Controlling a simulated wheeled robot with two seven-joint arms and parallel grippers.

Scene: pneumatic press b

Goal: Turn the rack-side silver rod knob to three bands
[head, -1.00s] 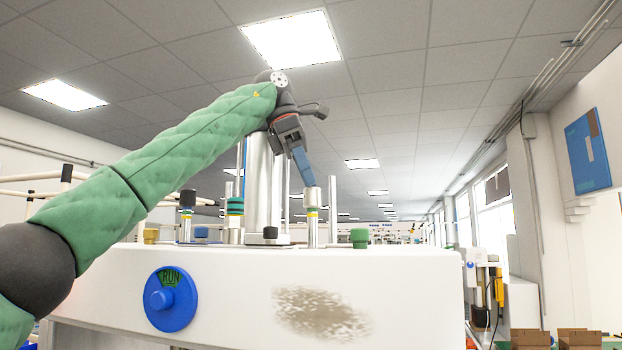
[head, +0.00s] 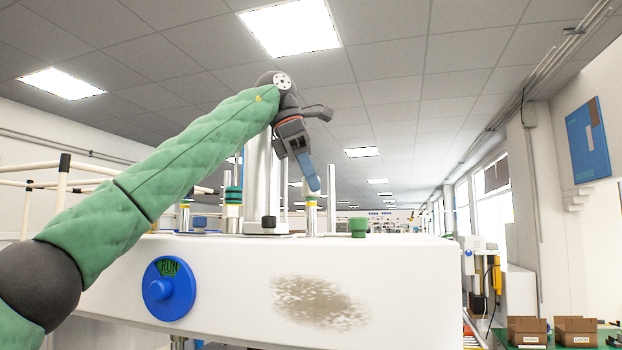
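A silver rod knob (head: 311,198) stands upright on a silver rod above the white press housing (head: 390,270). A yellow band shows just below it, with hints of other colours too small to count. I cannot confirm from this view that it is the rack-side one. My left gripper (head: 314,184) reaches down from above, its blue fingers in front of or at the knob and covering most of its top. The fingers overlap edge-on, so their gap and any contact are hidden. My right gripper is not in view.
A thick silver column (head: 259,185) stands just left of the knob. A rod with dark green bands (head: 233,196) is further left, and a green cap (head: 358,227) is to the right. A blue RUN knob (head: 168,289) is on the housing front.

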